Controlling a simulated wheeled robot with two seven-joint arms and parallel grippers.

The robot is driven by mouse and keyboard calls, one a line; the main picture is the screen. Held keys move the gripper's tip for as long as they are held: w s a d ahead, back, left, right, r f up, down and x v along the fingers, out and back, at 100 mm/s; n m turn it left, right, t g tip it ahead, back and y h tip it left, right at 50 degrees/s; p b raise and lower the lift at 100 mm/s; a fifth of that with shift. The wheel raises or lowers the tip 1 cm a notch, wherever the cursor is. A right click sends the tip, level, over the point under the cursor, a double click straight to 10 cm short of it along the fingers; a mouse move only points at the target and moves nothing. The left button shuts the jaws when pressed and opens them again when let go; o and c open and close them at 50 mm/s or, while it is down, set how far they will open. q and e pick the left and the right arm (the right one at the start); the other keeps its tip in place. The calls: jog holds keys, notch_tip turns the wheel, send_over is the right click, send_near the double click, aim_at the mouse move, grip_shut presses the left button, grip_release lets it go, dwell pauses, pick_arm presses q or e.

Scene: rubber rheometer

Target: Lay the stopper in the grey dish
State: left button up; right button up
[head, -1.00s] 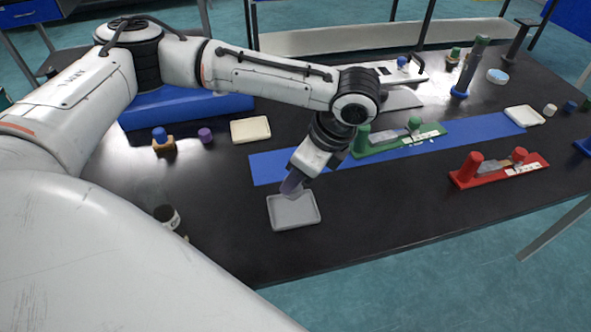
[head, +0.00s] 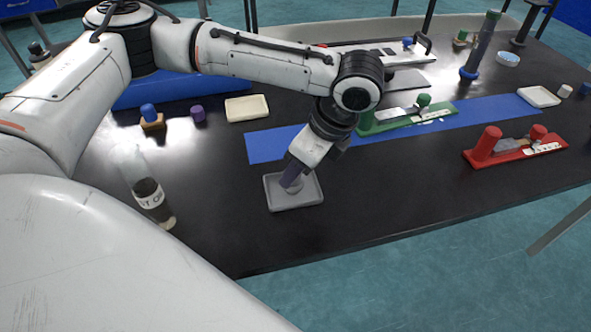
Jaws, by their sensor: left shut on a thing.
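The grey dish (head: 310,200) lies on the black table near its front edge. My left gripper (head: 290,178) points down into the dish from above. It is shut on the stopper (head: 293,187), a small grey piece that shows just below the fingertips, low over the dish floor. The fingers hide part of the stopper, and I cannot tell whether it touches the floor. My right gripper is not in view.
A labelled bottle (head: 150,197) stands to the left of the dish. A cream tray (head: 247,108) and a purple stopper (head: 198,113) lie behind. A red holder (head: 510,152) is at the right. The table right of the dish is clear.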

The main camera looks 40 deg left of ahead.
pick_arm(q)
jog(key=shift+f, duration=0.2)
dwell(0.6)
jog(key=o, duration=1.1)
jog(key=p+v, duration=0.1)
jog(key=v, duration=0.9)
jog(key=shift+r, duration=0.15)
